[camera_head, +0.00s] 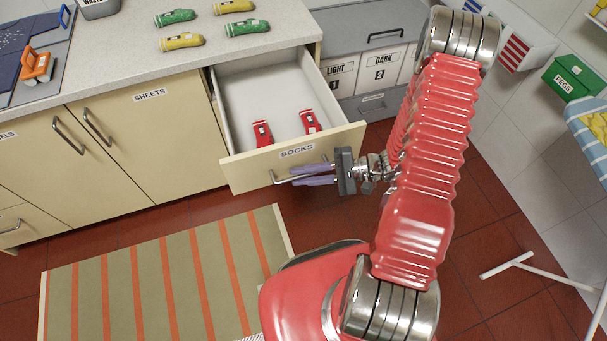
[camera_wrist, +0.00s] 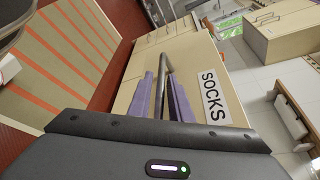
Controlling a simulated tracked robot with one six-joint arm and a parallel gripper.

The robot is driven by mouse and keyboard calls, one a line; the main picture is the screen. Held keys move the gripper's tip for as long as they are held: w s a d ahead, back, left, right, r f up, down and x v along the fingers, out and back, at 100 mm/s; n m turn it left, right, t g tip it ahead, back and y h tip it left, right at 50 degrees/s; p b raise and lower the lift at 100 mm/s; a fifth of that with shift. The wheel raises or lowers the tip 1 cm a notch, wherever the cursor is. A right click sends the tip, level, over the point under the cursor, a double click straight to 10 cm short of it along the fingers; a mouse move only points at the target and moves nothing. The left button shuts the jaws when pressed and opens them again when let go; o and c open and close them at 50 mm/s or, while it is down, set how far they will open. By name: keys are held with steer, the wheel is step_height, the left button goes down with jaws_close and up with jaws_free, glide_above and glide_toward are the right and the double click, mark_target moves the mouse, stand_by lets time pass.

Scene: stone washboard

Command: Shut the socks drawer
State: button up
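The socks drawer (camera_head: 235,165) stands pulled out from the cream cabinet, with a SOCKS label and a metal bar handle (camera_head: 275,180) on its front. Two red items (camera_head: 262,133) with pale labels lie inside it. My gripper (camera_head: 293,175) is at the drawer front, its purple fingers pointing left along the handle. In the wrist view the fingers (camera_wrist: 163,85) are apart, on either side of the handle (camera_wrist: 167,65), and the drawer front (camera_wrist: 195,65) shows beyond them. I see no clear grip on the bar; contact is hard to judge.
The worktop (camera_head: 120,48) above holds several green and yellow items (camera_head: 182,41). A SHEETS door (camera_head: 150,130) is left of the drawer. LIGHT and DARK bins (camera_head: 340,75) stand behind it. A striped mat (camera_head: 150,280) lies on the red floor; a white T-shaped pole (camera_head: 540,270) is at right.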

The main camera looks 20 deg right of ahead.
jaws_close()
steer(key=shift+w+d, duration=0.1)
steer(key=shift+w, duration=0.05)
stand_by(0.4)
